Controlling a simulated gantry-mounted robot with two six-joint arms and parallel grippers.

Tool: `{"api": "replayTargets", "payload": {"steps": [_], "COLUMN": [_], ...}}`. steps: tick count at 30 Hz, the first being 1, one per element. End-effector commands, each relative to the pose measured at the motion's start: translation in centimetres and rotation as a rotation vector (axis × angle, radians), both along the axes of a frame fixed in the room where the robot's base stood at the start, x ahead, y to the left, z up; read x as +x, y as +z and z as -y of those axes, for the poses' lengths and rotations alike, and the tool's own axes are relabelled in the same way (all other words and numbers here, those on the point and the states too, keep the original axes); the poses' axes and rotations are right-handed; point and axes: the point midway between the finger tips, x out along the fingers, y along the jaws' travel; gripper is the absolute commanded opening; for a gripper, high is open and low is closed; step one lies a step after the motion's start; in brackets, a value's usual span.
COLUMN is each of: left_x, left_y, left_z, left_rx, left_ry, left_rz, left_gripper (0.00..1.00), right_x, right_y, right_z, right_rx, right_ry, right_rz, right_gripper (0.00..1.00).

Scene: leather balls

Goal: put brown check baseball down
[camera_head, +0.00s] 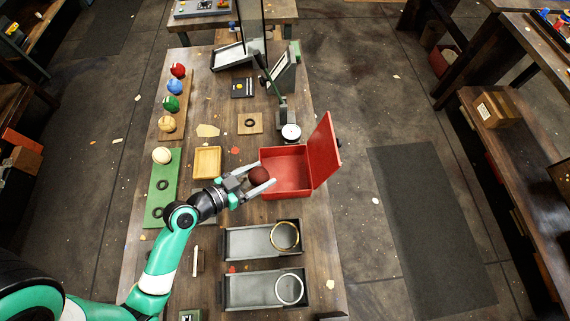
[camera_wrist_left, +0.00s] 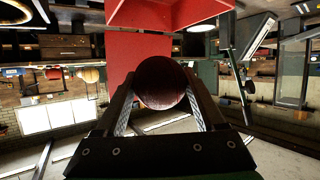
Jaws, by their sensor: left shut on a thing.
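My left gripper (camera_head: 255,183) is shut on the brown baseball (camera_head: 259,174), a dark reddish-brown ball. The ball is at the left wall of the open red box (camera_head: 287,160); I cannot tell whether it touches the wall. In the left wrist view the ball (camera_wrist_left: 160,83) sits between the two fingers of my left gripper (camera_wrist_left: 163,110), with red box surface (camera_wrist_left: 135,55) behind it. A check pattern on the ball is too dark to make out. My right gripper is not in view.
Red, blue, green and tan balls stand in a row on a wooden strip (camera_head: 163,138). A cream ball (camera_head: 162,155) rests on a green strip (camera_head: 159,190). A yellow tray (camera_head: 207,162) lies left of the box. Two grey trays with rings (camera_head: 245,241) (camera_head: 245,291) lie nearer me.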

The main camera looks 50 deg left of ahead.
Motion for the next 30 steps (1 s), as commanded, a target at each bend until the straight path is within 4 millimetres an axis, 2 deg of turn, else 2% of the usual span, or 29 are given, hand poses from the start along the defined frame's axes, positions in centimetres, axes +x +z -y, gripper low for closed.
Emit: {"api": "replayTargets", "payload": {"steps": [1,5,6,9,12,19,25,30], "left_x": [1.6,5.4,6.2,7.9,9.1,9.8,10.2,10.2], "left_y": [-0.7,-2.4,-3.7,-5.9,-7.3,-7.9,-11.2,-11.3], "left_z": [0.0,-0.4,-0.4,-0.6,-0.7,-0.8,-0.8,-0.9], "left_rx": [0.002,0.002,0.000,-0.001,-0.001,0.000,-0.002,0.000], "left_ry": [-0.006,-0.004,-0.003,-0.002,0.000,0.000,0.001,0.001], "left_rz": [0.002,0.003,0.000,0.000,0.001,0.001,-0.001,0.001], "left_gripper": [0.02,0.02,0.02,0.02,0.02,0.02,0.02,0.02], "right_x": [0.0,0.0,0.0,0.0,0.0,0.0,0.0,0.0], "right_y": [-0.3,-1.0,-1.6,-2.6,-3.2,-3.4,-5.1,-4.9], "right_z": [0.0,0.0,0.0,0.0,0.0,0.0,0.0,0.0], "right_rx": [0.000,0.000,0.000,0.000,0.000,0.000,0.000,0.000], "right_ry": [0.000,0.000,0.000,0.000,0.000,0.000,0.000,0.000], "right_rz": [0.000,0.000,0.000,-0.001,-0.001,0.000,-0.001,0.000], "right_gripper": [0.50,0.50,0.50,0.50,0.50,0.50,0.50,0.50]}}
